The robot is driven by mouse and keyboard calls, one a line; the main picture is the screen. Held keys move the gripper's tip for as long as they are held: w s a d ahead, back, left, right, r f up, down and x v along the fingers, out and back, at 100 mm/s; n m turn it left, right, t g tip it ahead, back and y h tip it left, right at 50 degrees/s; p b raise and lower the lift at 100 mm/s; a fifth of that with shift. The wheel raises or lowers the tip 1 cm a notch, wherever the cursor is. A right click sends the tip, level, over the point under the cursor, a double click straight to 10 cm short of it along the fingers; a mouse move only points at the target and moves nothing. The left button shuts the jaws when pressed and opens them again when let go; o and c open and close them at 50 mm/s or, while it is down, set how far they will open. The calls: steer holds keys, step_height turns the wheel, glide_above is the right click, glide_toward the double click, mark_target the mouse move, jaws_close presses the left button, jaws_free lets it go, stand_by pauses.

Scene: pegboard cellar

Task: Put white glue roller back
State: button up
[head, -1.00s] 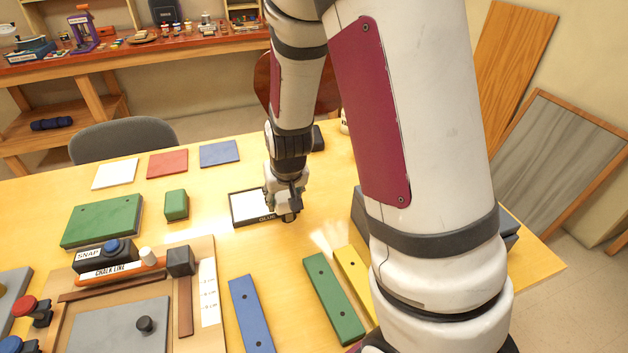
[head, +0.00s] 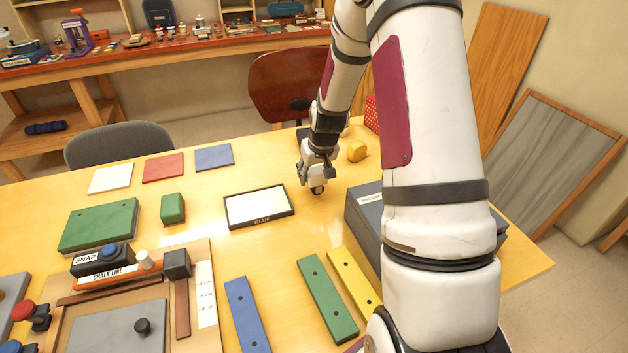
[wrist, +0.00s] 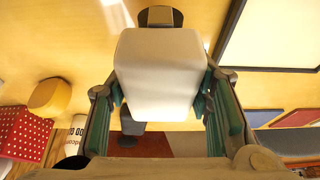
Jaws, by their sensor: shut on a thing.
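My gripper (head: 318,177) is shut on the white glue roller (wrist: 160,78), whose pale block-shaped body sits between the two fingers in the wrist view. A dark end piece shows at the roller's far end. In the head view the fingers mostly hide the roller. My gripper is to the right of the framed white pad labelled GLUE (head: 262,222), apart from it, low over the yellow table. The pad also shows at the upper right of the wrist view (wrist: 275,35). I cannot tell whether the roller touches the table.
A yellow rounded block (head: 357,152) and a red dotted box (head: 372,112) stand behind and to the right. A dark grey box (head: 362,212) is at the right front, partly behind my arm. A green block (head: 172,209) is left of the pad. Bare table surrounds my gripper.

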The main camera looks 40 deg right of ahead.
steer(key=shift+f, duration=1.5)
steer(key=shift+f, duration=0.15)
steer(key=o, duration=1.1)
